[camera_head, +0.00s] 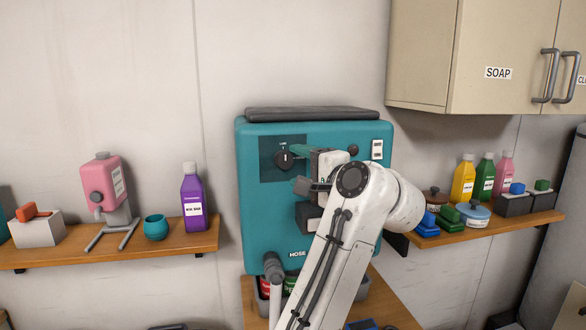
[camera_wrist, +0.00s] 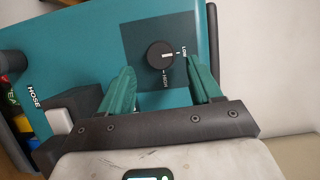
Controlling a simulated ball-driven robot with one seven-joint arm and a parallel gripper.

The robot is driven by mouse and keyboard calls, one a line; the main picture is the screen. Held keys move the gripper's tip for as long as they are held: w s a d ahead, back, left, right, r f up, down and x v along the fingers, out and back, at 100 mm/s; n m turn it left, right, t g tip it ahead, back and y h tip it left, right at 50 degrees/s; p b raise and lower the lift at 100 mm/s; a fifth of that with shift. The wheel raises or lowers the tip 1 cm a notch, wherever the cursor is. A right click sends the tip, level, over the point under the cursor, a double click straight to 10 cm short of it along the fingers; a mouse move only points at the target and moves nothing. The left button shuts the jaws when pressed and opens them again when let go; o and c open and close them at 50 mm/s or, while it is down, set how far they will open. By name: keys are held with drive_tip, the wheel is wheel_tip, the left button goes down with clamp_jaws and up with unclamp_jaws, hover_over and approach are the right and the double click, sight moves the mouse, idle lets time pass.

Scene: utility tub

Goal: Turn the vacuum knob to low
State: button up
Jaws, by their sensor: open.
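The vacuum is a teal wall unit (camera_head: 262,215) with a dark square panel. The black round knob (camera_head: 284,160) sits on that panel and also shows in the wrist view (camera_wrist: 161,55). In the wrist view LOW is printed to the knob's right and HIGH below it. The knob's pale mark appears to point toward LOW. My gripper (camera_head: 300,168) is beside the knob on its right in the head view. In the wrist view its two teal fingers (camera_wrist: 160,66) are open, one on each side of the knob, with visible gaps and nothing held.
A left shelf (camera_head: 180,242) holds a pink dispenser (camera_head: 103,186), a teal cup (camera_head: 155,227) and a purple bottle (camera_head: 193,198). A right shelf (camera_head: 510,225) holds bottles and brushes under a beige cabinet (camera_head: 425,55). A hose fitting (camera_head: 273,265) hangs low on the unit.

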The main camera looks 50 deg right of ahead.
drive_tip(key=b+v, duration=0.1)
drive_tip(key=v, duration=0.6)
drive_tip(key=shift+s, duration=0.2)
